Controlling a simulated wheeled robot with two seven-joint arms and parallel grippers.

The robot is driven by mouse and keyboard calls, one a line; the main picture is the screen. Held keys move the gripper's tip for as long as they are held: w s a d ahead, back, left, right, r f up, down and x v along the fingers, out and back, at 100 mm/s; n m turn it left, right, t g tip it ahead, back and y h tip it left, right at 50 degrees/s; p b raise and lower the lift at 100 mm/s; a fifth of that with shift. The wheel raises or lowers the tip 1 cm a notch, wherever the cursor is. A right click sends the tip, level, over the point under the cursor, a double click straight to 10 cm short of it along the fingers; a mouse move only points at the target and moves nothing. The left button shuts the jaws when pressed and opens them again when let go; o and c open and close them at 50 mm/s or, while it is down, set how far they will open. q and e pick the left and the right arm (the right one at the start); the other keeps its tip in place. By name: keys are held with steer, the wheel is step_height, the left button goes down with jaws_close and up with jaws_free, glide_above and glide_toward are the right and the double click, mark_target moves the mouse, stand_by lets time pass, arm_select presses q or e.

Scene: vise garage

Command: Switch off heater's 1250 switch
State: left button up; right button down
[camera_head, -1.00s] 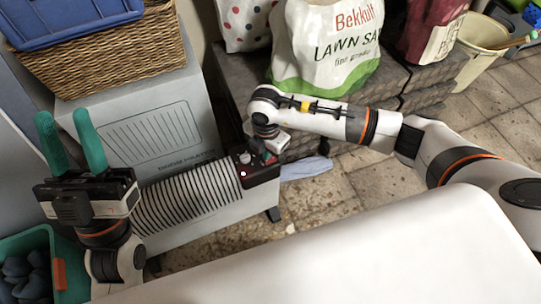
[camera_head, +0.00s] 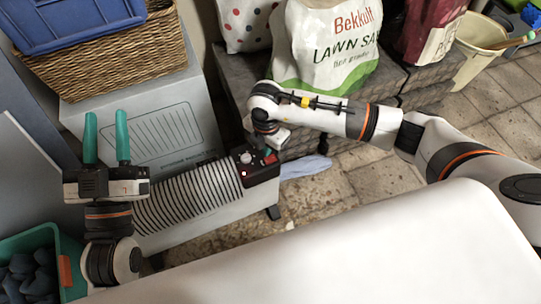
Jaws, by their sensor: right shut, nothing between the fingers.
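The heater (camera_head: 195,196) is a pale ribbed radiator standing on the floor. Its black control box (camera_head: 262,175) is at the right end, with a small lit spot, a light knob (camera_head: 246,157) and a red switch (camera_head: 270,158). Which switch is the 1250 one is too small to read. My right gripper (camera_head: 263,152) points down at the control box, shut and empty, beside the red switch; its fingertips are mostly hidden, so contact cannot be told. My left gripper (camera_head: 107,125) is open and empty, teal fingers pointing up, left of the heater.
A grey box (camera_head: 160,125) with a wicker basket (camera_head: 120,65) and a blue bin (camera_head: 70,22) stands behind the heater. A Bekkult bag (camera_head: 330,45) sits on a dark ledge. A teal crate (camera_head: 55,240) is at lower left. Tiled floor (camera_head: 340,195) is open to the right.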

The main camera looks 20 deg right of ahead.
mark_target(266, 161)
steer(key=shift+r+p, duration=0.35)
steer(key=shift+r, duration=0.15)
steer(key=shift+r+p, duration=0.75)
steer(key=shift+r, duration=0.05)
arm_select(q)
step_height(266, 161, down, 11)
steer(key=a+g+y, duration=0.1)
steer(key=g+y, duration=0.2)
steer(key=g, duration=0.5)
steer(key=shift+a+p, duration=0.35)
arm_select(e)
steer(key=shift+r, duration=0.35)
arm_select(q)
steer(key=shift+r, duration=0.1)
arm_select(e)
steer(key=shift+a, duration=0.1)
